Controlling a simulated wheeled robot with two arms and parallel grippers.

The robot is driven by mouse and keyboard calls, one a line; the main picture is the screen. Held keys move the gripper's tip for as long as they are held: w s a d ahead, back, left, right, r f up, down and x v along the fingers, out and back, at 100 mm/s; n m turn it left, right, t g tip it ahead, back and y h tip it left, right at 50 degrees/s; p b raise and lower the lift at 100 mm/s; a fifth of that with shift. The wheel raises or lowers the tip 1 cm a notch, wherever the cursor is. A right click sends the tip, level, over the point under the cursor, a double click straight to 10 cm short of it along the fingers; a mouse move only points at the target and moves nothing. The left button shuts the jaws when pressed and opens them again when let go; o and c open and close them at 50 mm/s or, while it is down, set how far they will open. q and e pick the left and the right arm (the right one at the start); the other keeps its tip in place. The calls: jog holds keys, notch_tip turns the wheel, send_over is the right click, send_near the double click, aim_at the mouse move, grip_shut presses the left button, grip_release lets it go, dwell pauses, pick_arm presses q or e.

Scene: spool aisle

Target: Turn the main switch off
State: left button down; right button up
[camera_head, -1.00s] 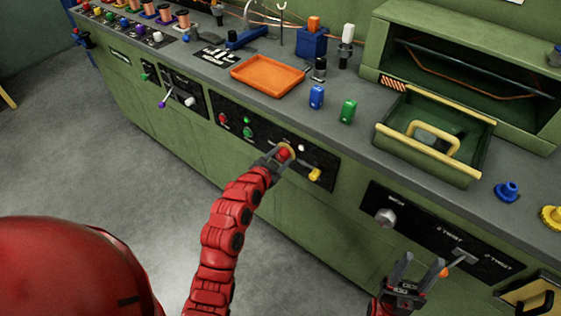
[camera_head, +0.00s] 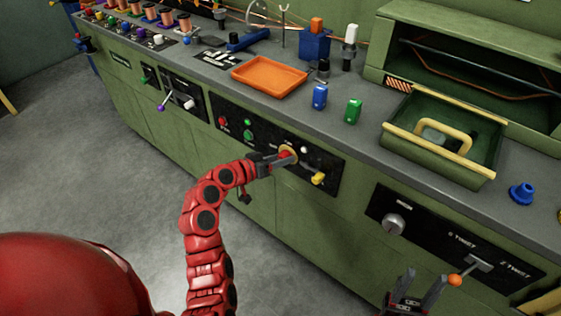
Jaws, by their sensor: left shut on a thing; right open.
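The main switch (camera_head: 291,150), a red rotary handle on a yellow round plate, is on the black panel at the middle of the green bench front. My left gripper (camera_head: 281,158) reaches it from the left and is shut on its red handle, hiding part of it. The exact angle of the handle is hard to tell. My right gripper (camera_head: 416,287) is open and empty at the bottom, in front of the bench and to the left of an orange-tipped lever (camera_head: 456,280).
A yellow handle (camera_head: 318,178), red button (camera_head: 223,121) and green buttons (camera_head: 249,134) share the switch's panel. A grey knob (camera_head: 393,224) is on the panel to the right. Grey floor is clear at left.

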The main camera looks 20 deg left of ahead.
pick_arm(q)
jog(key=shift+n+h, duration=0.5)
jog(key=shift+n, duration=0.2)
jog(key=shift+c, duration=1.4)
grip_release()
jog(key=shift+a, duration=0.1)
jog(key=v, duration=1.7)
jog(key=shift+p, duration=0.3)
jog(key=shift+a+r, duration=0.1)
jog(key=shift+r, duration=0.05)
